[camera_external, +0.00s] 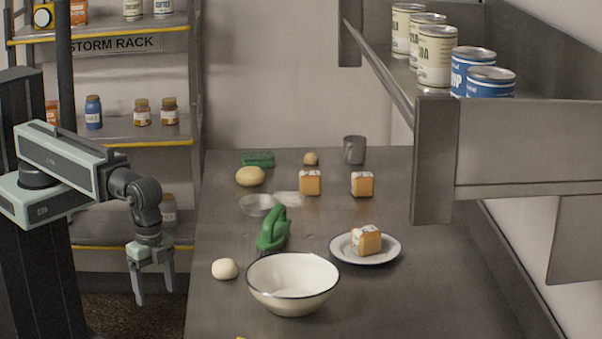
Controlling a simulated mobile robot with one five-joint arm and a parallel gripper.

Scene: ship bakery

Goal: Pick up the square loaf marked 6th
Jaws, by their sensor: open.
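Three small square loaves with orange-brown sides and pale marked tops are on the counter side of the view. One loaf (310,183) stands at the back middle, and another loaf (362,184) stands to its right. A third loaf (367,240) sits on a white plate (346,257) nearer the front right, turned at an angle. The markings are too small to read, so I cannot tell which is 6th. My gripper (153,297) is open and empty, pointing down left of the counter edge, well apart from all three loaves.
A white bowl (293,297), a green-handled brush (272,232) and a dough ball (225,269) stand between my gripper and the loaves. A clear dish (259,205), bun (250,176) and grey mug (354,150) lie farther back. A shelf with cans (438,63) overhangs the right side.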

